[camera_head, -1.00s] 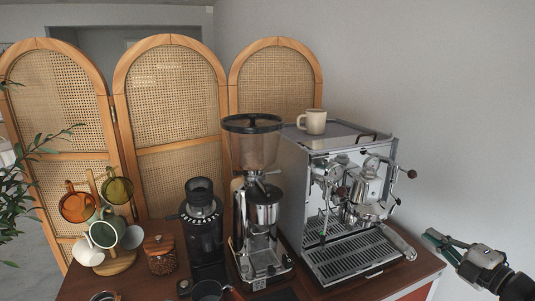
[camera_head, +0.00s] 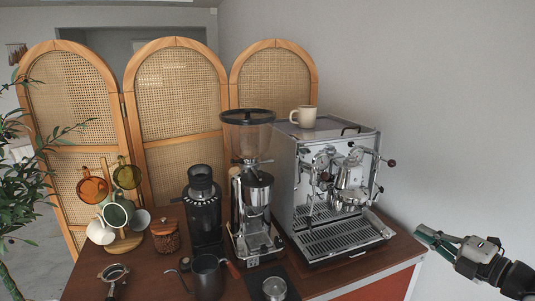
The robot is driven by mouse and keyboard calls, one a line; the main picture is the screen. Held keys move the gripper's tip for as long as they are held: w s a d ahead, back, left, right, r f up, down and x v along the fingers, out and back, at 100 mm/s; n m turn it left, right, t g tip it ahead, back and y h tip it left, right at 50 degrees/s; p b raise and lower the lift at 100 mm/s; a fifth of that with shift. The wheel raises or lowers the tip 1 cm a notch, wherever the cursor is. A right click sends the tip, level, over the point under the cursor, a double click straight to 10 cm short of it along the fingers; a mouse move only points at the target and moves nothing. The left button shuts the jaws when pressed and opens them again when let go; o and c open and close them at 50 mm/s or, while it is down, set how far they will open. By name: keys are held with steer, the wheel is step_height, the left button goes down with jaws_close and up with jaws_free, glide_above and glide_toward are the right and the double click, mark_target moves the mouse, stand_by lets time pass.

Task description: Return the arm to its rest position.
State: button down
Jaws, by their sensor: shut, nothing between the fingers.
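My gripper (camera_head: 432,237) is at the lower right of the head view, at the end of my arm, which enters from the right edge. Its fingers are closed with nothing between them. It points left, beside the right end of the wooden cart top (camera_head: 330,282) and apart from the espresso machine (camera_head: 335,190). The rest of my arm is outside the picture.
A cream cup (camera_head: 303,117) stands on the espresso machine. The grinder (camera_head: 253,200), a smaller black grinder (camera_head: 203,215), a kettle (camera_head: 208,277), a portafilter (camera_head: 114,276) and a mug tree (camera_head: 126,241) stand or lie on the cart. The wall side at right looks clear.

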steer(key=s+a+r+n+g+y, duration=0.1)
steer(key=s+a+r+n+g, duration=0.25)
steer(key=a+n, duration=0.45)
steer(key=s+a+r+n+g, duration=0.2)
steer(key=s+a+n+g, duration=0.2)
steer(key=a+n, duration=0.3)
steer(key=s+a+r+n+g+y, duration=0.15)
steer(key=s+a+n+g, duration=0.25)
steer(key=a+n, duration=0.4)
steer(key=s+d+r+n+t+h, duration=0.1)
steer(key=s+r+n+h, duration=0.2)
steer(key=n, duration=0.8)
steer(key=s+d+r+n+h, duration=0.1)
steer(key=s+r+n+h, duration=0.2)
steer(key=s+n+h, duration=0.4)
steer(key=shift+s+d+n+t+h, duration=0.2)
steer(key=shift+s+n+t+h, duration=0.15)
steer(key=shift+s+n, duration=2.1)
steer(key=shift+w+r+n, duration=0.1)
steer(key=shift+w+n, duration=0.25)
